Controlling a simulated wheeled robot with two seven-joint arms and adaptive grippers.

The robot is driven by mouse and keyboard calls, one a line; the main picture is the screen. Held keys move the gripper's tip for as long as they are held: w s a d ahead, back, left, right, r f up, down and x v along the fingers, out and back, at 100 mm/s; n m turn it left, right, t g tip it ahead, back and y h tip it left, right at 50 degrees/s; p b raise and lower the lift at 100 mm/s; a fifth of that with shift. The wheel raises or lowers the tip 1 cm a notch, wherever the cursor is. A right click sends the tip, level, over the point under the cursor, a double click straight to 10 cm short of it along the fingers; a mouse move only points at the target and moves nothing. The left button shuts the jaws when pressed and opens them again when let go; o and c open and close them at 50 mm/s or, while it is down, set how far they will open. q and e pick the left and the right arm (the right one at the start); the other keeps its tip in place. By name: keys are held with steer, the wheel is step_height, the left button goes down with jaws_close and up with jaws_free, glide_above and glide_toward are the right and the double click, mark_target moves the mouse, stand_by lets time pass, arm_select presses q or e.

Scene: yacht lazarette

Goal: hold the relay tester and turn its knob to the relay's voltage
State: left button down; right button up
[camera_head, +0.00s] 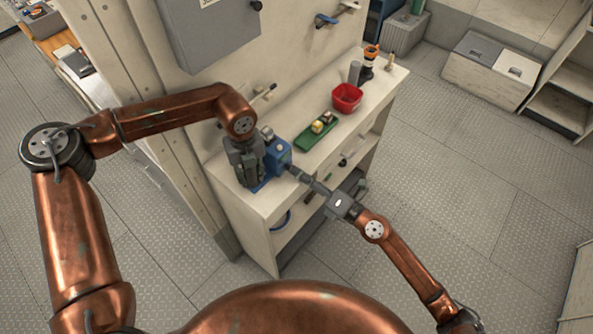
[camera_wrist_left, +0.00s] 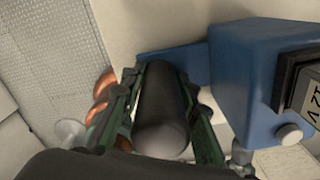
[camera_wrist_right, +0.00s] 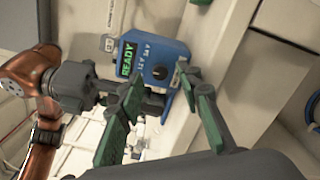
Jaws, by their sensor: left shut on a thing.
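The blue relay tester (camera_head: 278,153) stands on the near end of the white bench. In the right wrist view its face (camera_wrist_right: 150,62) shows a green READY screen (camera_wrist_right: 126,60), voltage marks and a black knob (camera_wrist_right: 159,73); the knob's pointer is too small to read. In the left wrist view a dark relay (camera_wrist_left: 303,88) at the tester bears a label that seems to read 12 V. My left gripper (camera_wrist_left: 165,72) is shut on the tester's black handle (camera_wrist_left: 163,115). My right gripper (camera_wrist_right: 165,88) is open, its fingers pointing at the knob, apparently short of it.
A green tray (camera_head: 303,143) with small yellowish pieces lies behind the tester on the bench. A red bowl (camera_head: 346,98), a grey cylinder (camera_head: 354,73) and an orange-topped item (camera_head: 371,54) stand further back. A wall with a grey cabinet (camera_head: 210,32) borders the bench's left side.

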steer(key=v, duration=0.9)
steer(key=shift+s+d, duration=0.25)
steer(key=shift+d, duration=0.05)
arm_select(q)
steer(key=c, duration=1.4)
jaws_free()
steer(key=shift+c, duration=0.2)
steer(key=shift+r, duration=0.1)
